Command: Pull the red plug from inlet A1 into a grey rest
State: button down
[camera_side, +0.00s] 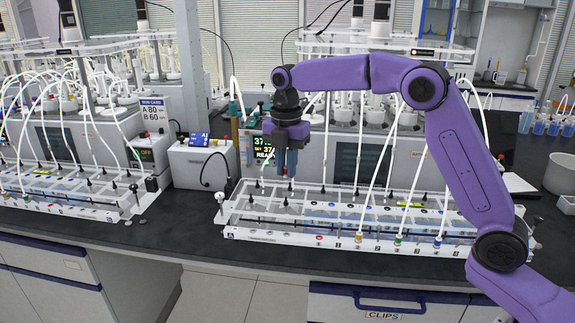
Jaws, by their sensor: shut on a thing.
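My gripper (287,176) points down above the left part of the near white rack (240,212). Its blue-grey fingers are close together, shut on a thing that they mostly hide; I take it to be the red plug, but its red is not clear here. Inlet 1 (320,237) on the rack's front rail shows a small red mark and no upright tube. Yellow (359,236), green (398,239) and blue (438,241) plugs with white tubes stand along the rail to its right. I cannot pick out the grey rests for certain.
A control box with a READY display (263,147) stands behind my gripper. A white box (202,163) is left of the rack. Another tubed rack (75,200) stands at far left. White tubes rise behind and right of my gripper. Dark bench (185,225) is clear between the racks.

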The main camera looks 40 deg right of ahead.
send_over(287, 239)
jog(key=w, duration=0.1)
jog(key=shift+d+f, duration=0.15)
jog(key=shift+f, duration=3.7)
jog(key=shift+d+f, duration=0.15)
jog(key=shift+f, duration=3.7)
jog(key=shift+f, duration=1.05)
jog(key=c, duration=1)
grip_release()
